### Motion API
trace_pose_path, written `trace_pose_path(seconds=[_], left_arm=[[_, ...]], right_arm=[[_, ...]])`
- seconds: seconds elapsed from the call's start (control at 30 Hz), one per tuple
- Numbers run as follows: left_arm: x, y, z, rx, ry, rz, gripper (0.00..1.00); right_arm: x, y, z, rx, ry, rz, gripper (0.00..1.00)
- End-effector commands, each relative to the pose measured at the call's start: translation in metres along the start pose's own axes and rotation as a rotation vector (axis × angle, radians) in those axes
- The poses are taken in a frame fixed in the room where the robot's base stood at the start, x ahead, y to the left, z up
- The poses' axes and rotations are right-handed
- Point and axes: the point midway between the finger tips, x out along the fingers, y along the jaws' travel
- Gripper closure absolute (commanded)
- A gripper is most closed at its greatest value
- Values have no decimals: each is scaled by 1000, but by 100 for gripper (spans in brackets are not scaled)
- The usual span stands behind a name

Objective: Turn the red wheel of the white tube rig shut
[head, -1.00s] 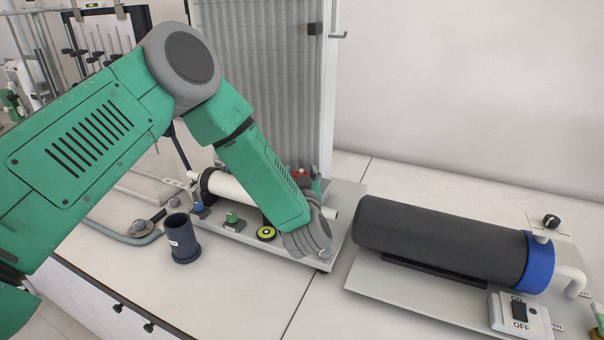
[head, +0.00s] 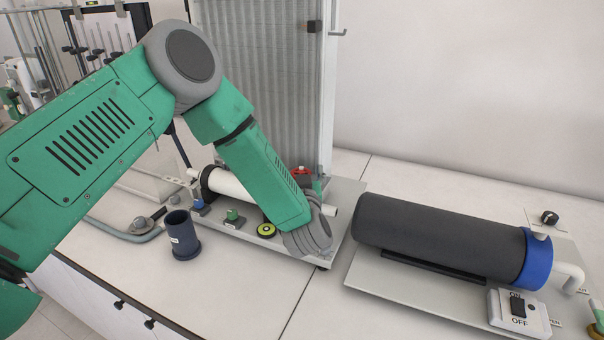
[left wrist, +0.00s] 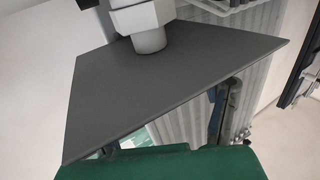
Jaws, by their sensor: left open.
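The white tube rig has a white horizontal tube (head: 232,186) on a light grey base plate (head: 345,205) in front of a tall ribbed panel. The red wheel (head: 302,171) shows just behind my left forearm, at the foot of the panel; its lower part is hidden. My left arm reaches across the rig, and its grey wrist hangs over the front of the base. My left gripper (head: 315,184) is mostly hidden behind the wrist, close to the wheel; I cannot tell if they touch. It is open. In the left wrist view a dark plate fills the middle, and the wheel is not recognisable.
A yellow-black knob (head: 266,230), a green knob (head: 232,216) and a blue knob (head: 198,206) line the rig's front. A dark blue cup (head: 182,236) stands at left. A dark cylinder (head: 435,238) with a blue end lies on a board at right.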

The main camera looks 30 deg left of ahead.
Motion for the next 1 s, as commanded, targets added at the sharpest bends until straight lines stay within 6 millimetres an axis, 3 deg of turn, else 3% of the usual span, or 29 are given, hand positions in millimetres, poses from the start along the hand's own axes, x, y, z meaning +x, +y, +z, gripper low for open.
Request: trace_pose_path(seconds=[0.17,0.6,0.8,1.0], left_arm=[[-17,1,0,0,0,4,34],[-104,1,2,3,-3,4,34],[-120,1,2,1,-3,2,34],[-121,1,2,1,-2,1,34]], right_arm=[[-1,0,3,0,-2,0,60],[-1,0,2,0,-2,0,60],[-1,0,2,0,-2,0,60],[-1,0,2,0,-2,0,60]])
